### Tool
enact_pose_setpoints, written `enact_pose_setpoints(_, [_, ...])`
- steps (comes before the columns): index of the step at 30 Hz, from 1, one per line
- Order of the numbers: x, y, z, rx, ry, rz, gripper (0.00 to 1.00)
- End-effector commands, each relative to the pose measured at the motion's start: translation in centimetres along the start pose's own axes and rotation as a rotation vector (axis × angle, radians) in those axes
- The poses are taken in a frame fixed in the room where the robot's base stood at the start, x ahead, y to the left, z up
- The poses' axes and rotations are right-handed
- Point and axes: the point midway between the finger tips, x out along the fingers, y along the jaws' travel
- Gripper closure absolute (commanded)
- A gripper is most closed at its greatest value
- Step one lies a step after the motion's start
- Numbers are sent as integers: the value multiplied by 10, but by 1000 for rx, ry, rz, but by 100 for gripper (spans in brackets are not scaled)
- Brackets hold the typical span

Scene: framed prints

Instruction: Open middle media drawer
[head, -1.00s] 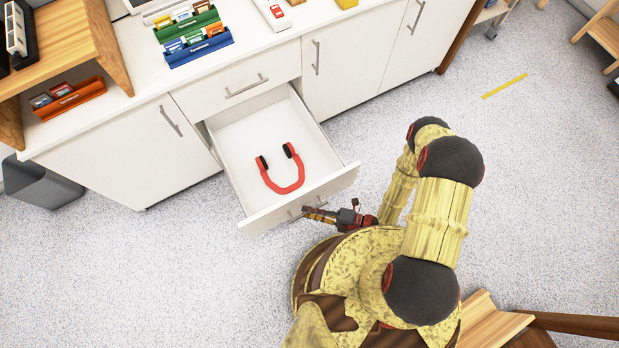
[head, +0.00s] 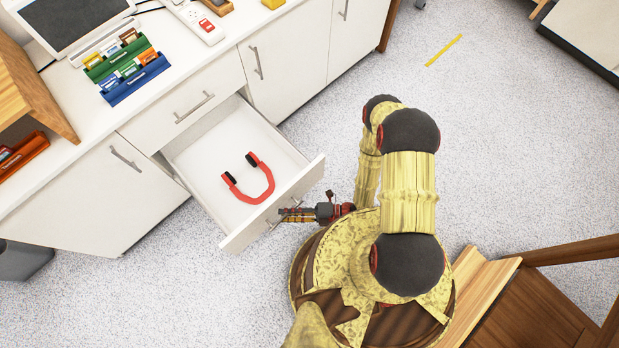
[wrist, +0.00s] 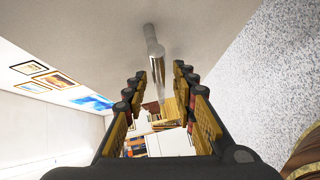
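The middle drawer (head: 205,160) is pulled well out of the white cabinet, below a closed upper drawer (head: 180,108). A red U-shaped headset with black pads (head: 262,187) lies inside it. My gripper (head: 285,214) is at the outer face of the drawer front (head: 240,233), beside its handle (head: 272,223), which it partly hides. In the wrist view the metal handle (wrist: 155,65) runs between the two fingers of my gripper (wrist: 157,80). The fingers are apart, with visible gaps on both sides of the handle.
Cabinet doors flank the drawers, left (head: 100,200) and right (head: 290,55). Green and blue card racks (head: 135,80) stand on the counter. A wooden piece of furniture (head: 520,310) is close to my base at lower right.

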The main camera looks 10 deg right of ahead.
Motion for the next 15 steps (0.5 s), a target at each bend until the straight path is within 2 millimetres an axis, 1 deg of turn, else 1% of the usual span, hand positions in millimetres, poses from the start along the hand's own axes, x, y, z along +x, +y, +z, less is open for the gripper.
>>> enact_pose_setpoints(5, [-14, 0, 2, 1, -7, 0, 73])
enact_pose_setpoints(15, [-53, 0, 2, 0, -7, 0, 73])
